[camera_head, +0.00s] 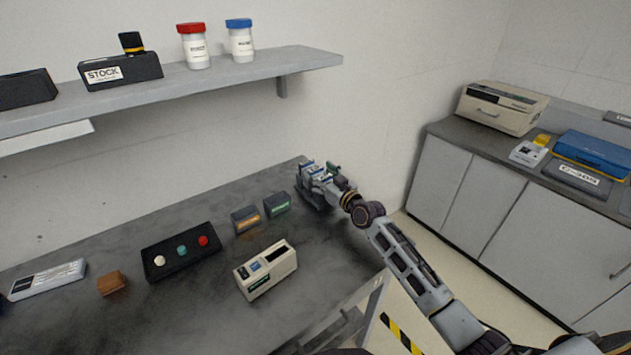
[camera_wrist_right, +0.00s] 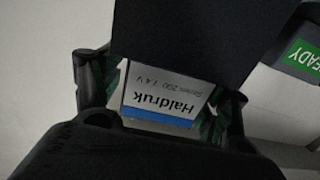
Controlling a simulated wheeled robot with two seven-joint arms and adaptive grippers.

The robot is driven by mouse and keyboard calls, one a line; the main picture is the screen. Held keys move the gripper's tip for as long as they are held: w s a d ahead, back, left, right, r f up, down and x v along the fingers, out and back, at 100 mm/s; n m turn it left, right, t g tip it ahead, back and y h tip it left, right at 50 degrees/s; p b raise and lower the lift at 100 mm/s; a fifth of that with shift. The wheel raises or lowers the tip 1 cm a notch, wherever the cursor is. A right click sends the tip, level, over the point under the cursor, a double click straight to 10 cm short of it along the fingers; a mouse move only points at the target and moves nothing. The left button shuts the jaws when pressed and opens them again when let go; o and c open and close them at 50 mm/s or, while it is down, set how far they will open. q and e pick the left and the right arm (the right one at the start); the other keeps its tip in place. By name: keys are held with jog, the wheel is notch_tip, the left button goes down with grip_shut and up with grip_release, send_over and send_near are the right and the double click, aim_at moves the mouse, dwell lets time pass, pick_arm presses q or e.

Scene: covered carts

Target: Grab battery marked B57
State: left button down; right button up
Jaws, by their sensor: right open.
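My right gripper (camera_head: 322,178) is at the far right end of the grey workbench (camera_head: 335,250). In the right wrist view its open fingers (camera_wrist_right: 160,95) stand on either side of a battery (camera_wrist_right: 165,95) with a white and blue label. The label reads "Haldruk", "7.4 V" upside down; a B57 marking cannot be seen. A dark block covers the upper part of this view. I cannot tell whether the fingers touch the battery. In the head view the gripper largely hides what is under it. My left gripper is not in view.
A green-labelled box (camera_head: 277,206) and an orange-labelled box (camera_head: 247,220) stand left of the gripper. Nearer are a beige device (camera_head: 266,271) and a black button panel (camera_head: 181,251). A shelf (camera_head: 300,62) overhangs the bench's back. In the wrist view a green "READY" label (camera_wrist_right: 304,55) shows at right.

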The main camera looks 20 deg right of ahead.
jog(key=c, duration=1.2)
jog(key=shift+r, duration=0.1)
jog(key=shift+c, duration=0.2)
notch_tip(320, 180, up, 10)
jog(key=p, duration=0.1)
